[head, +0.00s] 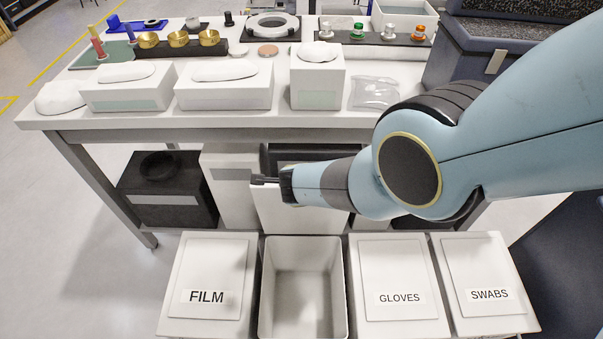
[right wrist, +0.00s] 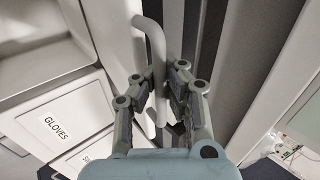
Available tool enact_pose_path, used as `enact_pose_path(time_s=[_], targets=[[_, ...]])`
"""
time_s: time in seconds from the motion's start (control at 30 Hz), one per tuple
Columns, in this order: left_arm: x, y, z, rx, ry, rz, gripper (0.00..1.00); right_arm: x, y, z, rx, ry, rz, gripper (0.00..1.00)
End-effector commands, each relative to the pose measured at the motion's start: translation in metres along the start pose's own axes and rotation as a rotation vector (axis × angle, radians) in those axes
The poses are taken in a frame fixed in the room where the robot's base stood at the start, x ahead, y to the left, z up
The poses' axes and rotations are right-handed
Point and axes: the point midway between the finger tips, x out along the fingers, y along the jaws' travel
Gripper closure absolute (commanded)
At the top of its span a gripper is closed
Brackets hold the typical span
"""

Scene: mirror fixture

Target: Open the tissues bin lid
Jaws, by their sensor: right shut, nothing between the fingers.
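The second bin (head: 303,290) from the left, between the FILM and GLOVES bins, stands uncovered with its empty inside showing. No TISSUES label is readable. A white panel (head: 300,218), apparently its lid, stands raised behind the opening, partly hidden by my right arm. The right wrist view shows a pale panel (right wrist: 115,35) and a curved white handle (right wrist: 158,55) close to my fingers. My right gripper (head: 262,180) is shut and empty, just by the panel's upper edge; it also shows in the right wrist view (right wrist: 160,85). Whether it touches the handle is unclear. My left gripper is out of view.
The FILM bin (head: 206,280), GLOVES bin (head: 398,275) and SWABS bin (head: 482,275) have lids down. Behind them stands a table (head: 240,122) with tissue boxes and small parts on top. A black box (head: 165,190) stands under the table.

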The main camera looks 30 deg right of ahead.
Motion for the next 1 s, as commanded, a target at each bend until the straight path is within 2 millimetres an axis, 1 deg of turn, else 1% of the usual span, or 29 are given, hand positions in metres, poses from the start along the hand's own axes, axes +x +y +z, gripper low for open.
enact_pose_path(time_s=[0.03,0.47,0.73,1.0], targets=[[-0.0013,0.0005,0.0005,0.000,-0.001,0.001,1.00,-0.0009,-0.0028,0.0011,-0.002,0.000,-0.001,1.00],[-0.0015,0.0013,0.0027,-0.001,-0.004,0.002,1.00,-0.0009,-0.0021,0.0010,0.000,0.000,0.000,1.00],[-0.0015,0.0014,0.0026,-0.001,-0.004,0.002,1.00,-0.0009,-0.0008,0.0006,0.000,0.000,0.002,0.66],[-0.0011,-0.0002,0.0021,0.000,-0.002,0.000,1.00,-0.0007,0.0005,0.0004,0.000,0.000,0.004,0.66]])
